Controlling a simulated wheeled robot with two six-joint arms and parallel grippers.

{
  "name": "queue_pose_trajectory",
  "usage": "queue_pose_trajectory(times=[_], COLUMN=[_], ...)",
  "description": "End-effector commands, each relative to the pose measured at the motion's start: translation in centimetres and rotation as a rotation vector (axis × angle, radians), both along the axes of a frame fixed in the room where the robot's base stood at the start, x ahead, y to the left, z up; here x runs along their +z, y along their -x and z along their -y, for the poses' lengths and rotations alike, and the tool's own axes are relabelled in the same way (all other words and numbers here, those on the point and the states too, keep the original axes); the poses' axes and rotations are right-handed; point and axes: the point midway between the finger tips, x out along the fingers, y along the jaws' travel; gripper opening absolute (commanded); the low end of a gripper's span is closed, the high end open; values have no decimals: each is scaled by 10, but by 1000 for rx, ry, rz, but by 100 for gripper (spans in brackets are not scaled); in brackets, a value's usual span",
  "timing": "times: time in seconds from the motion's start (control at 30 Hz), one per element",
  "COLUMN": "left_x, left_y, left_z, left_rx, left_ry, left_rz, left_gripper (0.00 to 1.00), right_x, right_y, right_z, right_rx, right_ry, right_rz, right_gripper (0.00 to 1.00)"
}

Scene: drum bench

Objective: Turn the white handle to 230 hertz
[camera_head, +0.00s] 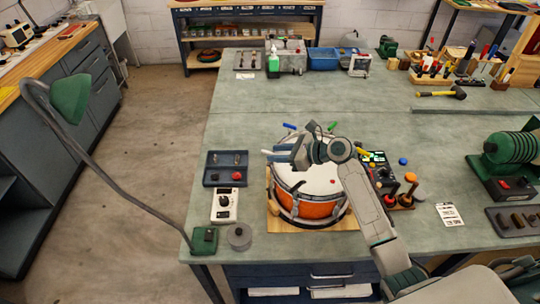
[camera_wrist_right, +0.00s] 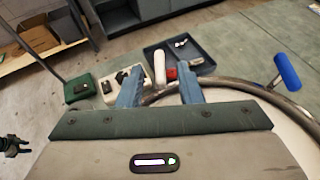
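The orange drum (camera_head: 308,206) with a white head stands on a wooden base on the bench. A blue handle (camera_head: 289,126) and a green handle (camera_head: 332,126) stick out from its far rim; the blue one also shows in the right wrist view (camera_wrist_right: 287,72). The white handle (camera_wrist_right: 159,66) stands beyond the rim, seen between my right fingertips; I cannot tell if they touch it.
A blue tray (camera_head: 210,179), a white box with a dial (camera_head: 224,210) and a green lamp base (camera_head: 204,240) stand left of the drum. Orange and red knobbed posts (camera_head: 409,180) stand at its right.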

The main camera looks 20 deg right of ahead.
Motion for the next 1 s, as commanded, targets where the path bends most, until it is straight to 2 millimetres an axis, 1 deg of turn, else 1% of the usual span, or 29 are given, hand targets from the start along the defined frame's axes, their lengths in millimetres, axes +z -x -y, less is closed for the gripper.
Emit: queue_pose_trajectory(times=[0.03, 0.2, 0.4, 0.6, 1.0], left_x=[-8, -18, -25, -26, -26], left_y=[0, 0, 0, 0, 0], left_z=[0, 0, 0, 0, 0], left_rx=[0, 0, 0, 0, 0], left_ry=[0, 0, 0, 0, 0], left_rz=[0, 0, 0, 0, 0], left_gripper=[38, 38, 38, 38, 38], right_x=[-1, 11, 22, 26, 27], right_y=[7, 25, 38, 43, 43], right_z=[10, 31, 46, 51, 51], right_rx=[0, 0, 0, 1, 1], right_ry=[7, 7, 4, 1, 1], right_rz=[1, -1, 0, -2, -2], right_gripper=[33, 33, 33, 33, 33])
